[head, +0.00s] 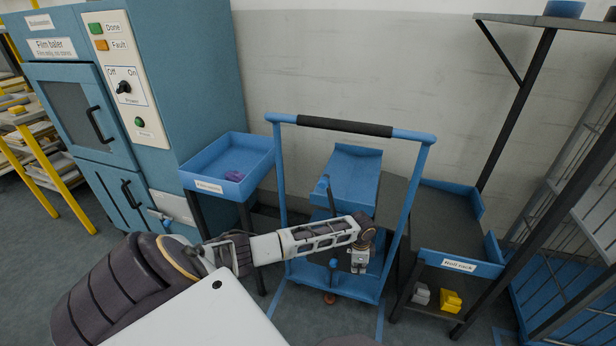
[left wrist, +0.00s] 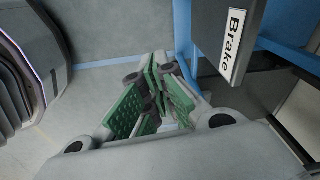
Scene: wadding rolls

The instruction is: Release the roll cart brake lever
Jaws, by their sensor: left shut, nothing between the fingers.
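The roll cart (head: 428,165) stands against the wall, with a blue frame and a black grip on its top bar. My left gripper (head: 359,268) points down inside the cart frame, right of the lever. In the left wrist view its green-padded fingers (left wrist: 165,95) are together and hold nothing. A dark plate with a white "Brake" label (left wrist: 232,45) is up and right of the fingers, apart from them. My right gripper is out of view.
A blue tray table (head: 205,183) stands left of the cart, beside the teal film baler (head: 195,80). A dark rack (head: 455,264) with a labelled front stands close on the right, with a yellow block (head: 451,301) low down. A wire cage (head: 570,220) is at far right.

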